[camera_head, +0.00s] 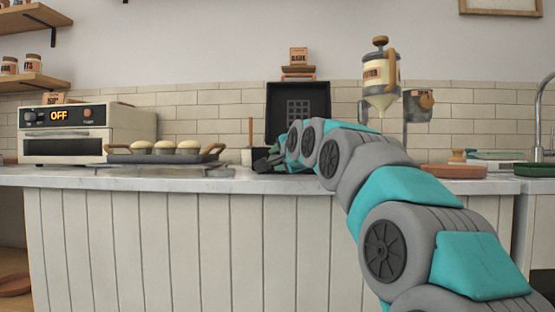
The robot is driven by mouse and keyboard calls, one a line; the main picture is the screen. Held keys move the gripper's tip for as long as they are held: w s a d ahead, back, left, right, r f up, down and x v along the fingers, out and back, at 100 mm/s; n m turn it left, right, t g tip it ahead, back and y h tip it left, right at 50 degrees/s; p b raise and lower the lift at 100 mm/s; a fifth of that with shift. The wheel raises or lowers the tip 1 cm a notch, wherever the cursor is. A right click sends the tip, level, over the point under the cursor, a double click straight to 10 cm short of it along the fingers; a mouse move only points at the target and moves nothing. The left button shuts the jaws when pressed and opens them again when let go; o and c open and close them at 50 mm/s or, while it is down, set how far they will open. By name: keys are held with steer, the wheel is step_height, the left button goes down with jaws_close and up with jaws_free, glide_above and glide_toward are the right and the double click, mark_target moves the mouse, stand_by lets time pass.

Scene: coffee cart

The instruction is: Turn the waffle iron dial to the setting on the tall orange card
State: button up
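The waffle iron (318,95) stands open on the counter at the centre, its dark gridded lid raised. Its base and dial are hidden behind my arm and gripper. An orange card (298,56) stands above and behind the lid; its small dark print appears to read "DARK". My gripper (262,164) is low at the counter, at the left front of the waffle iron. It is dark and small in the picture, so I cannot tell whether it touches the dial or how its fingers are set.
A toaster oven (100,132) showing "OFF" stands at the left. The counter front edge (150,184) runs across.

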steer(key=o, duration=0.4)
steer(key=shift+s, duration=0.1)
steer(key=shift+v, duration=0.85)
steer(key=p+v, duration=0.1)
steer(key=v, duration=0.5)
